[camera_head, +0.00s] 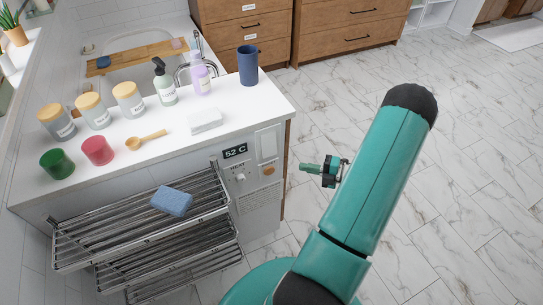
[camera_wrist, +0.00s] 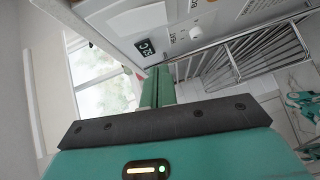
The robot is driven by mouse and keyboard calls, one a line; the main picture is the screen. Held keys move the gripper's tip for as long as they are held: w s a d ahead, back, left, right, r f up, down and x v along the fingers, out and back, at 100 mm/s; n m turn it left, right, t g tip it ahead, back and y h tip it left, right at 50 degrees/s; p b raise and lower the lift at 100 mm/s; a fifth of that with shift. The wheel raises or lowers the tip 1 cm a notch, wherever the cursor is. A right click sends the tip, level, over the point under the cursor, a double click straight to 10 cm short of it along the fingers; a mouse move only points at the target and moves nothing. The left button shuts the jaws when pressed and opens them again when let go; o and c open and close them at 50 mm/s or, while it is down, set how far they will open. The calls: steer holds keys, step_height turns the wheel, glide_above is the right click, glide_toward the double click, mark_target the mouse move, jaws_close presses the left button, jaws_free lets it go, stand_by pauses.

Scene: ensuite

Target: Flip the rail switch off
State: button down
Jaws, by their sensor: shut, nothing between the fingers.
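The towel rail (camera_head: 140,225) is a chrome rack of several tiers on the side of the white counter.
A blue sponge (camera_head: 172,201) lies on the rail's top tier. Bottles, jars and a blue pitcher (camera_head: 248,65) stand on the counter. The marble floor at right is clear.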

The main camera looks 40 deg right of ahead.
glide_toward(265, 154)
steer(key=a+r+x, duration=0.1)
steer(key=x, duration=0.4)
steer(key=shift+w+d+f, duration=0.1)
steer(key=shift+w+f, duration=0.3)
steer(key=shift+f, duration=0.05)
steer(key=shift+w+d+f+n, duration=0.1)
steer(key=shift+w+n, duration=0.2)
stand_by(0.4)
